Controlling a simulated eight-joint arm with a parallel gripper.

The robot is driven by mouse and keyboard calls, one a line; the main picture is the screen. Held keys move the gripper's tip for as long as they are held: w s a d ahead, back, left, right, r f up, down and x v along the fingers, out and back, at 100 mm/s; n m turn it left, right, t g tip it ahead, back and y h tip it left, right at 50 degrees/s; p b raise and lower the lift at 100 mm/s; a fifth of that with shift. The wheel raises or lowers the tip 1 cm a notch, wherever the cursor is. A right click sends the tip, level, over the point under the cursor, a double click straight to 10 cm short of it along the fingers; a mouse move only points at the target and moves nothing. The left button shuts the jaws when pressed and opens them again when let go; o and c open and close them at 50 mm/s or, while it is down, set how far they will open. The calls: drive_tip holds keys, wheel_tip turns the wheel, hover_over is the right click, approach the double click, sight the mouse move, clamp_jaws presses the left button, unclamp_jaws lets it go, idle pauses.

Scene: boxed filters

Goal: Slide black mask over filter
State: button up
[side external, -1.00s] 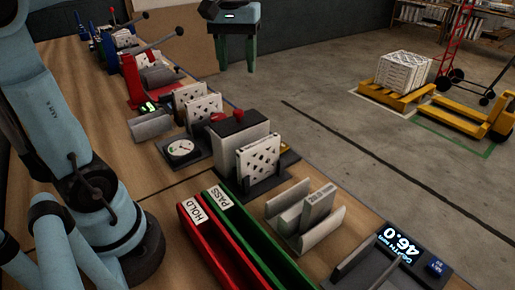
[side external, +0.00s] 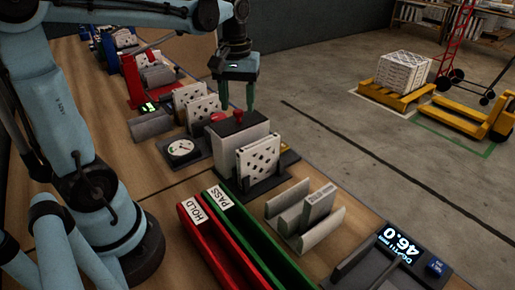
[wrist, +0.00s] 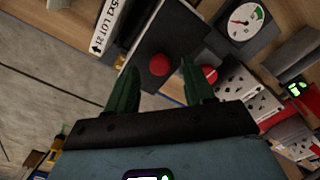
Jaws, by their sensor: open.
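The black mask (side external: 225,128) shows as a dark top with a red knob (side external: 238,116) on a pale box-shaped body (side external: 232,143). In the wrist view the black top (wrist: 168,35) lies beyond my fingers, with the red knob (wrist: 160,64) in line with the gap between them. A white filter panel with dark holes (side external: 258,160) stands upright against the front of the body. My gripper (side external: 237,106) points down with its green fingers apart, just above the knob. It also shows in the wrist view (wrist: 160,68), empty. I cannot tell whether the fingers flank the knob.
A second red knob (side external: 217,117) and a round dial gauge (side external: 181,149) are close on the left. Perforated panels (side external: 196,103) stand behind. Red HOLD (side external: 197,221) and green PASS (side external: 227,209) bins, a grey rack (side external: 306,215) and a depth display reading 46.0 (side external: 398,247) are in front.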

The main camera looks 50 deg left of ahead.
drive_tip(key=shift+f, duration=0.75)
clamp_jaws()
